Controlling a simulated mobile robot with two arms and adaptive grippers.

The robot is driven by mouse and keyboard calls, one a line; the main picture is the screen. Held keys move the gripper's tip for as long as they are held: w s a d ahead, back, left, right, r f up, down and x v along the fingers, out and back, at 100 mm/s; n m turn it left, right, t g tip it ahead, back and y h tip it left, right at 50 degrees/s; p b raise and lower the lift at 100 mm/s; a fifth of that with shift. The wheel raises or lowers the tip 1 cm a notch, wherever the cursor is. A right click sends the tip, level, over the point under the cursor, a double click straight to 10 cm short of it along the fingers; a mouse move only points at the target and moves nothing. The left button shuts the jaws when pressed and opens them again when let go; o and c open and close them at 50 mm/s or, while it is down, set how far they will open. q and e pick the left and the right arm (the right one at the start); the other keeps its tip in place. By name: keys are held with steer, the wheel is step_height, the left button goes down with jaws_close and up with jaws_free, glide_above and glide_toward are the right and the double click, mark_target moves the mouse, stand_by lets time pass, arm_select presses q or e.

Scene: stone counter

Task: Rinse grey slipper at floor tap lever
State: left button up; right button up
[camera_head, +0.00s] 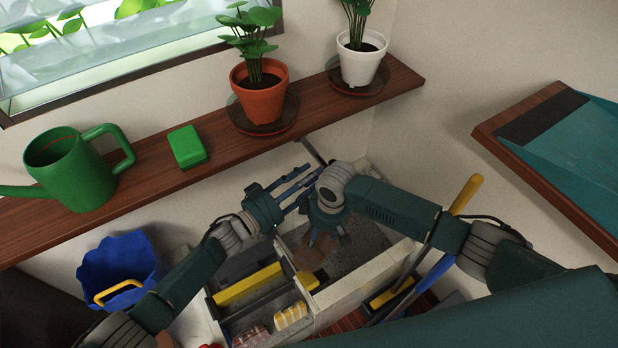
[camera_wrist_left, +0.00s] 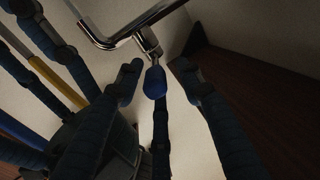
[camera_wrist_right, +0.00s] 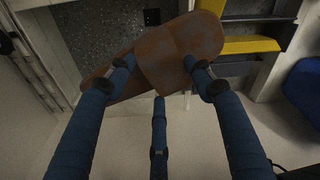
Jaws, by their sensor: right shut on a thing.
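A slipper with brown, dirty-looking surfaces (camera_wrist_right: 180,52) is between the fingers of my right gripper (camera_wrist_right: 158,78), which is shut on it. In the head view the slipper (camera_head: 307,258) hangs below my right gripper (camera_head: 324,236), over the grey stone basin (camera_head: 372,252). The chrome tap (camera_wrist_left: 103,42) is in the left wrist view, with a blue-tipped lever (camera_wrist_left: 155,82). My left gripper (camera_wrist_left: 160,74) is open, its fingers on either side of the lever; I cannot tell if they touch it. In the head view my left gripper (camera_head: 303,184) is near the back wall.
A wooden shelf (camera_head: 215,148) above holds a green watering can (camera_head: 75,170), a green box (camera_head: 187,147) and two potted plants. A blue bucket (camera_head: 122,262) stands left of the basin. A teal tray (camera_head: 575,150) is at right.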

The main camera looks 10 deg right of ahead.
arm_select(q)
steer(key=shift+f, duration=0.1)
steer(key=shift+s+a, duration=0.1)
steer(key=shift+s, duration=0.05)
steer(key=v, duration=1.1)
steer(key=shift+a, duration=0.35)
steer(key=shift+s, duration=0.15)
